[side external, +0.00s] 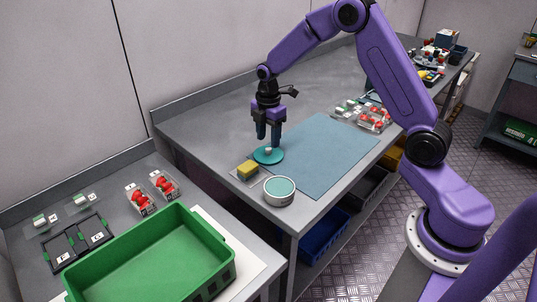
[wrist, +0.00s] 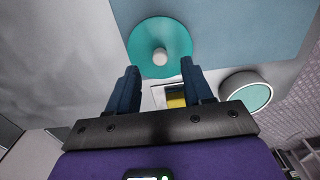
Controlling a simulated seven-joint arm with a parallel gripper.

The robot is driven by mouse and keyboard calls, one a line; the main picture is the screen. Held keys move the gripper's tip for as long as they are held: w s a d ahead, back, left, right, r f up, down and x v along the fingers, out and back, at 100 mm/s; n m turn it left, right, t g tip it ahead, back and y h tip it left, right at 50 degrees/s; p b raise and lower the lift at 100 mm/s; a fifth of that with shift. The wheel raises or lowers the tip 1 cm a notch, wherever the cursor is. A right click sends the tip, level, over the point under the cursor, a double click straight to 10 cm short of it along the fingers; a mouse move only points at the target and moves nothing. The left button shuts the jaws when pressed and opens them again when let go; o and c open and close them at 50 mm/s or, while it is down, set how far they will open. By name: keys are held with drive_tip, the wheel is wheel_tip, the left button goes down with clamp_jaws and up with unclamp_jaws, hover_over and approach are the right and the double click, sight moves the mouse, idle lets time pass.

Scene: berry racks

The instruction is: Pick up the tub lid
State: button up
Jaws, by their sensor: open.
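The tub lid (side external: 267,157) is a teal disc with a pale knob at its centre. It lies on the grey table at the left edge of the blue mat. In the wrist view the lid (wrist: 147,58) is ahead of the fingers, its knob roughly between their lines. My gripper (side external: 269,143) points down close above the lid, open and empty; in the wrist view its dark blue fingers (wrist: 158,78) are spread apart. The tub (side external: 279,196) is round and white with a teal inside, and stands nearer the table's front corner. It also shows at right in the wrist view (wrist: 233,85).
A yellow block (side external: 247,170) sits on a pale square beside the lid. The blue mat (side external: 330,150) is mostly clear. Small trays with red and green parts (side external: 365,115) stand at its far end. A green crate (side external: 150,262) stands on the lower left bench.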

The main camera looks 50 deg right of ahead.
sight(268, 148)
drive_tip(key=shift+f, duration=1.9)
clamp_jaws()
drive_tip(key=shift+r, duration=0.1)
